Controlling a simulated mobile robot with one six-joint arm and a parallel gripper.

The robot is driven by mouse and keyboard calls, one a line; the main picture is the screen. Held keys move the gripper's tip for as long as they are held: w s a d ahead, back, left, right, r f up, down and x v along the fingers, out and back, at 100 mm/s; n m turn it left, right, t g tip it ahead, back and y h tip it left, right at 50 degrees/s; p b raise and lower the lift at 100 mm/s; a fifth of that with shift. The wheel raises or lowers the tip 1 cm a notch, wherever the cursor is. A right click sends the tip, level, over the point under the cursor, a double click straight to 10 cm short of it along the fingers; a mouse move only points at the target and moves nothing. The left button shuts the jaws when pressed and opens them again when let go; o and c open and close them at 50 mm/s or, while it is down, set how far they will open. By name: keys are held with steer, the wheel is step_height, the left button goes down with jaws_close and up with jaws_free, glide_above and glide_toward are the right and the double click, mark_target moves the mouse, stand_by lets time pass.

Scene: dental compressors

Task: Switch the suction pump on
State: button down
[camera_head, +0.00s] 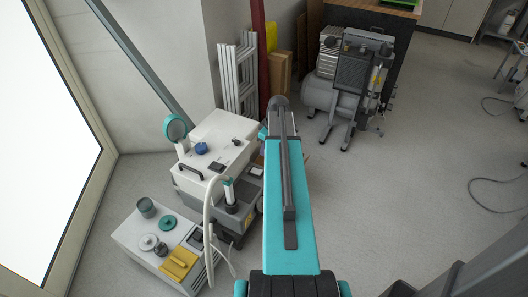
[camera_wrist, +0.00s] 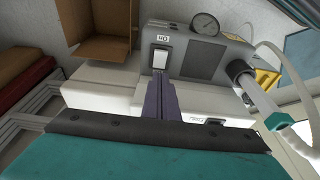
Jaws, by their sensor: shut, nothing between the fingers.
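The suction pump appears to be the white and grey unit (camera_head: 222,132) left of my arm in the head view. In the wrist view its grey panel (camera_wrist: 190,68) carries a white rocker switch (camera_wrist: 160,59) under a small label (camera_wrist: 163,39). Which way the rocker is tipped I cannot tell. My gripper (camera_wrist: 160,76) is shut and empty, its dark fingertips at the lower edge of the switch in the picture. Whether they touch it is unclear. In the head view my arm hides the gripper and the switch.
A round gauge (camera_wrist: 205,24) sits on the panel's top edge. A grey cylinder with a pale hose (camera_wrist: 262,92) stands right of it. A cardboard box (camera_wrist: 95,32) is at left. A low white cabinet (camera_head: 135,236) and a grey compressor (camera_head: 350,85) stand apart; floor at right is mostly clear.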

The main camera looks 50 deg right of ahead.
glide_above(259, 172)
steer(key=f, duration=0.7)
steer(key=s+f, duration=0.1)
steer(key=f, duration=0.2)
steer(key=shift+d+f+b, duration=0.15)
steer(key=shift+d+b, duration=0.05)
steer(key=shift+b, duration=0.15)
steer(key=shift+f, duration=0.85)
